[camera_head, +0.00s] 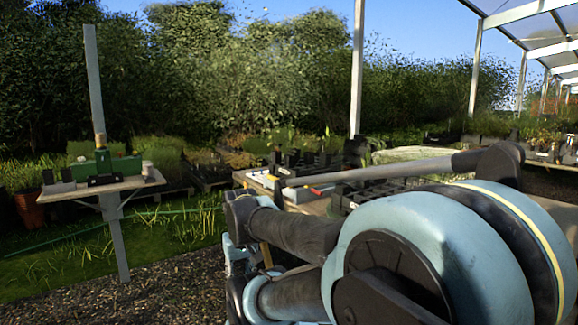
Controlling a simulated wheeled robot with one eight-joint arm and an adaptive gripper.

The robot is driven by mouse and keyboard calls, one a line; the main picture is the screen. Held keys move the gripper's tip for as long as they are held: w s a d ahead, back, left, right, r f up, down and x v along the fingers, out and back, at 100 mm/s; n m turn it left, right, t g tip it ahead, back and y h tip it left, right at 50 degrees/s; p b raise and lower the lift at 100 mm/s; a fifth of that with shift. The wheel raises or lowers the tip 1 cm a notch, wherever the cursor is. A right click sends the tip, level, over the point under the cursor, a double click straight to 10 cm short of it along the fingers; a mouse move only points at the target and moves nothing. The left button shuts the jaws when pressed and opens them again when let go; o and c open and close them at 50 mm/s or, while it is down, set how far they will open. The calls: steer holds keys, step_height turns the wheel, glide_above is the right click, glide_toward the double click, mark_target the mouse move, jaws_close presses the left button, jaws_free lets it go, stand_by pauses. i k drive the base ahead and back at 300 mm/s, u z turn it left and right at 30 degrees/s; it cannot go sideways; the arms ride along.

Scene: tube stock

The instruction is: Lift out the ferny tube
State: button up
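I cannot single out the ferny tube. Dark square tubes or pots (304,162) stand in a group on the wooden bench (245,177) in the middle distance. They are too small to tell which one holds a ferny plant. More dark trays or tubes (372,193) sit nearer on the bench, partly hidden behind my arm. My own blue and black arm fills the lower right in front of the bench. My gripper's fingers do not show, so I cannot see whether they hold anything.
A post-mounted shelf (140,182) at left holds a green box (124,166), dark blocks and a small pale pot (147,168). A metal post (357,75) rises behind the bench. Gravel (165,283) and grass lie open between shelf and bench.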

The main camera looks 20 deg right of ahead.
mark_target(290, 160)
steer(key=z, duration=0.4)
steer(key=i, duration=0.85)
steer(key=z, duration=0.45)
